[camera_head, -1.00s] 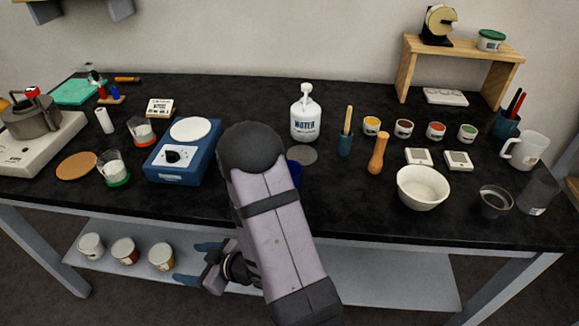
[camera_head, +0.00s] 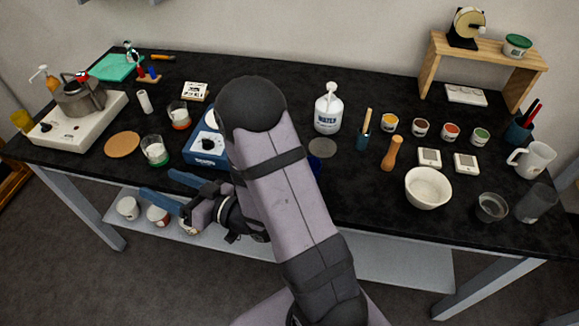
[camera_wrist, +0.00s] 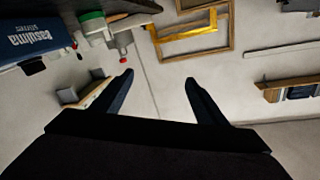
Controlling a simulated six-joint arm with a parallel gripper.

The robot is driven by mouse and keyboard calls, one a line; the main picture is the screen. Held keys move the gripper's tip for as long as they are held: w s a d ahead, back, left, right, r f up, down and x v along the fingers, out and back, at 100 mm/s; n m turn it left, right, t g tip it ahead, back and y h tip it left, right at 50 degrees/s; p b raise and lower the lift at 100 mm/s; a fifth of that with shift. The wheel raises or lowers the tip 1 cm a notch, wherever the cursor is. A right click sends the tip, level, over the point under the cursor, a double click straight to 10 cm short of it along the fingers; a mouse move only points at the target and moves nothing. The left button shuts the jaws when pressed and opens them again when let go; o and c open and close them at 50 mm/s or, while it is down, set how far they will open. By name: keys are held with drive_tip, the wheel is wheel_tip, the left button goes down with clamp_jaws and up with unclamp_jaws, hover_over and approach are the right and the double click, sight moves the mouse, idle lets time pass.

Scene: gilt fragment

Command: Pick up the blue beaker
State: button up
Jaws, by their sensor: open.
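A small piece of something blue (camera_head: 315,165) shows at the right edge of my arm on the black table, below the grey disc; it may be the blue beaker, but my arm hides most of it. My gripper (camera_head: 157,183) is open and empty, fingers pointing left, by the table's front edge and well left of that blue piece. In the wrist view the open fingers (camera_wrist: 159,78) have only wall and frames between and beyond them. No beaker shows there.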

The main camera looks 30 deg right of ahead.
drive_tip(key=w+d+m+t+h+p, duration=0.1)
drive_tip(key=d+m+t+h+p, duration=0.15)
drive_tip(key=d+h+p, duration=1.05)
drive_tip(key=s+d, duration=0.2)
drive_tip(key=d, duration=0.5)
drive_tip(key=s+d+m+g+h, duration=0.1)
drive_tip(key=s+d, duration=0.1)
drive_tip(key=d, duration=0.5)
drive_tip(key=s+d+m+g, duration=0.1)
drive_tip(key=s+d, duration=0.1)
drive_tip(key=d, duration=0.5)
drive_tip(key=shift+s+f+g+b, duration=0.25)
drive_tip(key=shift+s+f+b, duration=0.05)
drive_tip(key=shift+s+b, duration=0.1)
drive_tip(key=s+f+g, duration=0.1)
drive_tip(key=f, duration=0.2)
drive_tip(key=s+f+m+h+b, duration=0.1)
drive_tip(key=f, duration=0.2)
drive_tip(key=s+d+f+m+g+b, duration=0.1)
drive_tip(key=f, duration=0.2)
drive_tip(key=shift+s+f+g, duration=0.1)
drive_tip(key=shift+s+g, duration=0.1)
drive_tip(key=shift+g, duration=0.1)
drive_tip(key=shift+b+x, duration=0.55)
drive_tip(key=shift+x, duration=1.9)
drive_tip(key=shift+h, duration=0.3)
drive_tip(key=c, duration=1.2)
